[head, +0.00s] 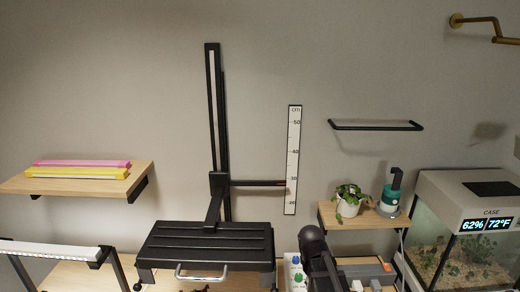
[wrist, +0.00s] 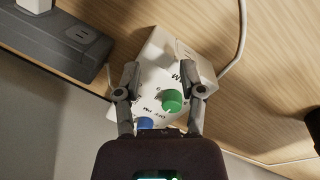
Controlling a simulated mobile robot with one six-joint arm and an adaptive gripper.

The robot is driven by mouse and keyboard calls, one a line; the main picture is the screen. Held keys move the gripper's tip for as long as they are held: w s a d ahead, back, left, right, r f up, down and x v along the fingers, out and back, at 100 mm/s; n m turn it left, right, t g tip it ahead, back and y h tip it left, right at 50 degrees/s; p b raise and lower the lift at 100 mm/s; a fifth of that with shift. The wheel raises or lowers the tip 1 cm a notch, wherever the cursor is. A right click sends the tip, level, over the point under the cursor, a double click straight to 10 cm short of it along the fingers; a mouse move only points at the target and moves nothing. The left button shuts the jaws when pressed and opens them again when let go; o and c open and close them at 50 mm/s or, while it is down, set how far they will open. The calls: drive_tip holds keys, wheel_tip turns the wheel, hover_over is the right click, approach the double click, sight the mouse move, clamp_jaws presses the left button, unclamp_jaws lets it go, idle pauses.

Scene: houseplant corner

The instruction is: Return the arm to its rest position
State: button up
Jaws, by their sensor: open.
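My gripper (wrist: 165,82) is open in the wrist view, its two fingers spread and empty. A white control box (wrist: 153,60) with a green knob (wrist: 172,100) and a blue knob (wrist: 146,124) lies beyond and between the fingers. Whether the fingers touch the box cannot be told. In the head view the same white box (head: 294,268) stands at the bottom, left of my dark arm (head: 316,250). My gripper's fingers cannot be made out in the head view.
A grey power strip (wrist: 60,45) lies beside the box on the wooden surface. A small shelf (head: 372,214) holds a potted plant (head: 348,203) and a green-and-grey device (head: 391,195). A glass tank (head: 465,255) stands right. A black platform (head: 205,243) with a tall post stands left.

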drive_tip(key=s+m+y, duration=0.1)
drive_tip(key=s+m, duration=0.5)
drive_tip(key=shift+r+m+y+p, duration=0.3)
drive_tip(key=shift+r+m+p, duration=0.1)
drive_tip(key=shift+a, duration=0.1)
drive_tip(key=shift+s, duration=0.15)
idle(1.0)
